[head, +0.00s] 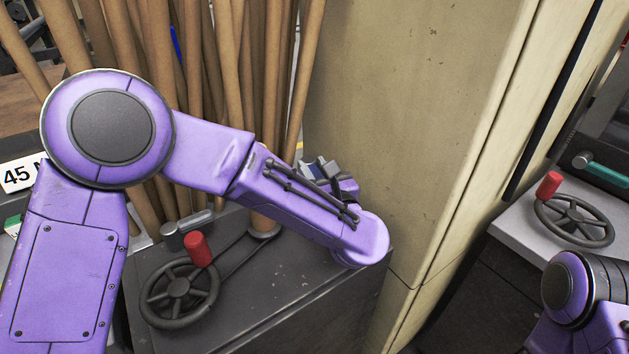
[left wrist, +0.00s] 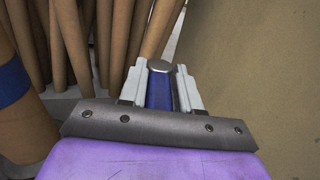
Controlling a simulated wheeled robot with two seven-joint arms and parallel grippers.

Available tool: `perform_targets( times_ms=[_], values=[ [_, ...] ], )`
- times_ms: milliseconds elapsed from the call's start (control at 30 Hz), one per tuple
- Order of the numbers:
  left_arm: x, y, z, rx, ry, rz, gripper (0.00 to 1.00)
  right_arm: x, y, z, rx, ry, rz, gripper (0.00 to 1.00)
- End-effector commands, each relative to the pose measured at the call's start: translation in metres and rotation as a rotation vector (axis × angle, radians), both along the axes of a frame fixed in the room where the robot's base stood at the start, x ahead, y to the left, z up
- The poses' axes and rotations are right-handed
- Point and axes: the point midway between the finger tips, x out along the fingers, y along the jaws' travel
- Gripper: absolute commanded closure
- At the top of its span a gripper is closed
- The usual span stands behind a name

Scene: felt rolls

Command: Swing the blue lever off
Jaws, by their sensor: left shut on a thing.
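The blue lever (left wrist: 160,95) stands between the two grey fingers of my left gripper (left wrist: 161,88) in the left wrist view, with a round grey cap on its end. The gripper is shut on it. In the head view my left gripper (head: 321,170) is mostly hidden behind my own purple forearm, in front of the beige cabinet. The lever's base and pivot are hidden. Only part of my right arm shows at the lower right of the head view; its gripper is out of the picture.
Tall brown rolls (head: 235,90) stand closely behind my left arm. A beige cabinet (head: 420,110) rises on the right. A black handwheel with a red knob (head: 180,290) sits on the dark machine housing (head: 290,300) below. Another handwheel (head: 573,220) is at the right.

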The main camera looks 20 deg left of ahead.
Motion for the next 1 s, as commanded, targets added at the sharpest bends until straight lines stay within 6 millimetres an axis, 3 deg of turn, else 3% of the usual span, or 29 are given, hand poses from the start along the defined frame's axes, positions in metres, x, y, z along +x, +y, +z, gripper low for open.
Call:
perform_targets(
  times_ms=[33, 300, 900, 933, 1000],
  values=[
    [0.001, -0.002, -0.005, 0.000, -0.004, 0.030, 1.00, 0.000, 0.000, -0.010, 0.000, 0.000, 0.000, 0.32],
    [0.004, -0.006, -0.002, 0.001, -0.002, 0.157, 1.00, 0.000, 0.000, -0.026, 0.000, 0.000, 0.000, 0.32],
    [0.006, -0.007, 0.001, 0.002, -0.001, 0.203, 1.00, 0.000, 0.000, -0.030, 0.000, 0.000, 0.000, 0.32],
    [0.006, -0.007, 0.001, 0.002, -0.001, 0.202, 0.65, 0.000, 0.000, -0.030, 0.000, 0.000, 0.000, 0.32],
    [0.006, -0.007, 0.001, 0.002, -0.001, 0.202, 0.47, 0.000, 0.000, -0.030, 0.000, 0.000, 0.000, 0.32]
  ],
)
